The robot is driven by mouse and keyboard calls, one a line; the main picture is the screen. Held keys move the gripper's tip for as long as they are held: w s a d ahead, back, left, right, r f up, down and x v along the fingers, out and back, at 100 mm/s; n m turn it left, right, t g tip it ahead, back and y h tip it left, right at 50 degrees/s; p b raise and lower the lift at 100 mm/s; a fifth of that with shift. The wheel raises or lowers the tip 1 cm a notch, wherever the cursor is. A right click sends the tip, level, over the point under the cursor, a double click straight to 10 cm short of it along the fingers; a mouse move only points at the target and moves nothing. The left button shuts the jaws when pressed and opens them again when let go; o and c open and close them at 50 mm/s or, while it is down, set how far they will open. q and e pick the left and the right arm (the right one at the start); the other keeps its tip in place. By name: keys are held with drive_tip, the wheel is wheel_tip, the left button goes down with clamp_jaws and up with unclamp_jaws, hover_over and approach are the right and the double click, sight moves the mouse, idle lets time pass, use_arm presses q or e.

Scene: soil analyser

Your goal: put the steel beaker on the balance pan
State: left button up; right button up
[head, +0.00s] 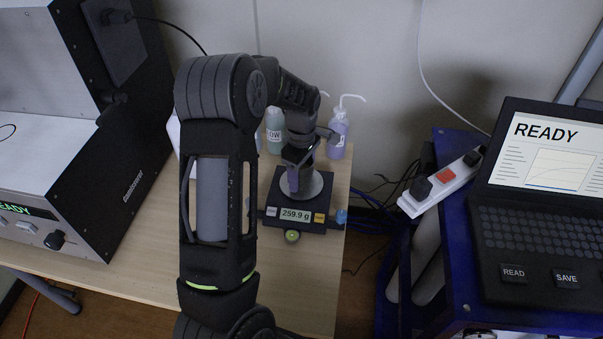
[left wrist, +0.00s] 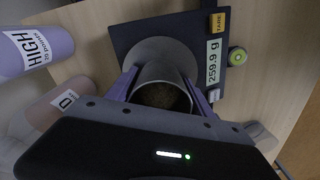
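The steel beaker (left wrist: 160,72) holds dark soil and shows in the left wrist view between my left gripper's fingers. It is over the round grey balance pan (left wrist: 150,47) and appears to rest on it, though its base is hidden. The black balance (head: 260,196) reads 259.9 g. My left gripper (head: 293,183) is low over the pan, and its purple fingers (left wrist: 160,92) appear to press on both sides of the beaker. In the head view the gripper hides most of the beaker. My right gripper is not in view.
Wash bottles (head: 338,135) stand behind the balance, close to my left wrist. A large dark instrument (head: 120,200) stands at left. A power strip (head: 440,185) and a laptop (head: 540,200) are on a blue cart at right.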

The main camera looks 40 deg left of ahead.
use_arm(q)
drive_tip(key=shift+o, duration=1.3)
wheel_tip(320, 180, up, 12)
drive_tip(key=shift+r+b, duration=0.15)
drive_tip(key=shift+b, duration=0.2)
